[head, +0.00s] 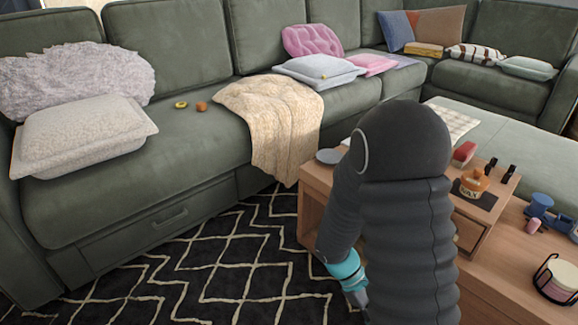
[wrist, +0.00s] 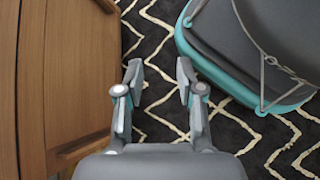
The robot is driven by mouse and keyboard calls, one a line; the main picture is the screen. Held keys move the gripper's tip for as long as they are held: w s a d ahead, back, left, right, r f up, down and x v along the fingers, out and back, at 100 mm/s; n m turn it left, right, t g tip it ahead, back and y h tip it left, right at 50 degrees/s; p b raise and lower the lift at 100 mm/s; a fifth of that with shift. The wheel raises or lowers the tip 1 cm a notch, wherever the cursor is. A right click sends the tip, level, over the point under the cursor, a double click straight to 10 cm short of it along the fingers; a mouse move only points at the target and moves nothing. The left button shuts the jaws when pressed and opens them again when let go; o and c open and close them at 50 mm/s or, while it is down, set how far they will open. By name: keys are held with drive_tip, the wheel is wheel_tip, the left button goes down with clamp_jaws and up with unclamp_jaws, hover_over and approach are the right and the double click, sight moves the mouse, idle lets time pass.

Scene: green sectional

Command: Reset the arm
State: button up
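My gripper (wrist: 158,85) is open and empty in the wrist view, with its two fingers apart above the black and white zigzag rug (wrist: 155,30). In the head view my dark grey arm fills the middle right and hangs down in front of the wooden table.
The green sectional (head: 190,150) runs along the back. The rug (head: 220,265) is clear at lower left.

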drive_tip(key=s+a+r+m+t+y, duration=0.1)
drive_tip(key=a+r+m+t+y, duration=0.1)
drive_tip(key=r, duration=0.7)
drive_tip(key=s+a+r+m+t+y+p, duration=0.1)
drive_tip(key=r+t, duration=0.4)
drive_tip(key=r, duration=0.5)
drive_tip(key=s+a+r+m+t+y+p, duration=0.1)
drive_tip(key=s+a+r+m+t+y, duration=0.2)
drive_tip(key=r, duration=0.7)
drive_tip(key=shift+a+m+t+y, duration=0.2)
drive_tip(key=shift+m+t+y, duration=0.3)
drive_tip(key=shift+t+y, duration=0.15)
drive_tip(key=shift+s, duration=0.1)
